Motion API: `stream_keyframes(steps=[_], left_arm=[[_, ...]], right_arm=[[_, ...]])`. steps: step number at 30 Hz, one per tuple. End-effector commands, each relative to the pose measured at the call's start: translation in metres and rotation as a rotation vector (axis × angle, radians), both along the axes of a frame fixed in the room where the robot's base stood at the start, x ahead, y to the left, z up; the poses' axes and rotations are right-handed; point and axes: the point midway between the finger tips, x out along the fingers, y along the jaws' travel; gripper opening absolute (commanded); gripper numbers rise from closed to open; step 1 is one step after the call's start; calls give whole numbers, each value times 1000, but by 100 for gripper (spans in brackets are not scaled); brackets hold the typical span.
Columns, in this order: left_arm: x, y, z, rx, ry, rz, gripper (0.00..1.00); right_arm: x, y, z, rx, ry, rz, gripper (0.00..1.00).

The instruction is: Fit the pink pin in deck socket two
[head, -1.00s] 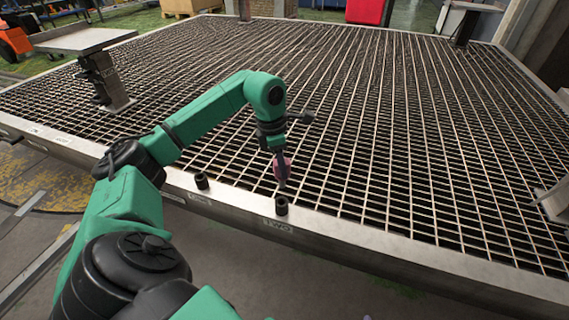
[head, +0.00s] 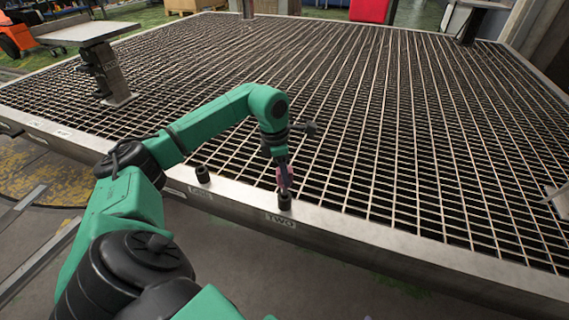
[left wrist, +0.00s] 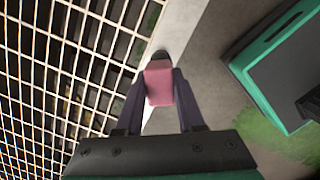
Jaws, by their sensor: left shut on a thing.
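My left gripper (head: 285,180) is shut on the pink pin (head: 284,172), directly above the dark deck socket two (head: 284,200) on the deck's front rail. The "TWO" label (head: 280,220) is on the rail's face below that socket. In the left wrist view the pink pin (left wrist: 158,84) sits between the two fingers, and the dark socket (left wrist: 160,56) shows just past its end. The pin's lower end is close to the socket mouth; I cannot tell whether it has entered. My right gripper is not in view.
Another dark socket (head: 203,173) stands on the rail to the left. The grated deck (head: 400,130) spreads behind, mostly clear. A post with a flat grey plate (head: 86,33) stands at the back left. Concrete floor lies in front of the rail.

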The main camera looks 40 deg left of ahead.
Motion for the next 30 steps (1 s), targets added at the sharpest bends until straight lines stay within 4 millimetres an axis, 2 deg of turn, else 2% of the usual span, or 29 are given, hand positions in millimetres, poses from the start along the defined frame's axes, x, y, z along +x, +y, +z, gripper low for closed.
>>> stream_keyframes(steps=[30], left_arm=[[0, 0, 1, 0, -1, 0, 0]], right_arm=[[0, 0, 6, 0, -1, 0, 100]])
